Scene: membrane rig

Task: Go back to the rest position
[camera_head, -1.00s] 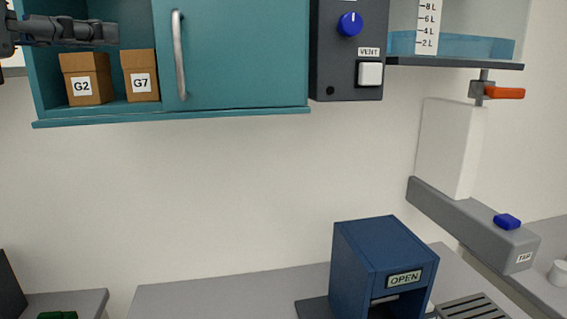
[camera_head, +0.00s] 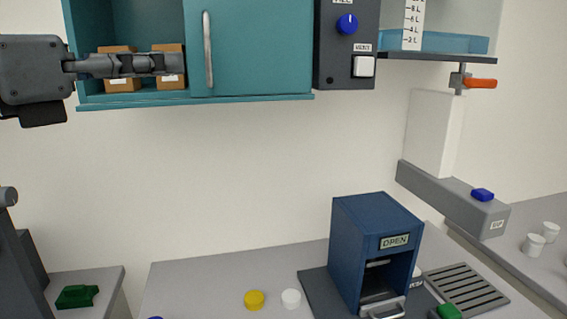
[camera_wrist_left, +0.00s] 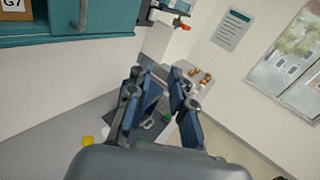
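My left gripper (camera_head: 172,64) reaches in from the left, seen from the side in front of the teal cabinet's (camera_head: 262,45) open bay. It covers part of two brown boxes, the left one (camera_head: 119,84) and the right one (camera_head: 169,81), on the shelf. In the left wrist view the fingers of the gripper (camera_wrist_left: 157,82) stand apart with nothing between them. My right gripper is not in view.
A blue machine (camera_head: 357,245) marked OPEN stands on the grey counter (camera_head: 200,275). A yellow lid (camera_head: 254,299) and a white lid (camera_head: 291,298) lie left of it. A control panel (camera_head: 343,65) and a water tank (camera_head: 455,43) are at upper right. The wall below the cabinet is clear.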

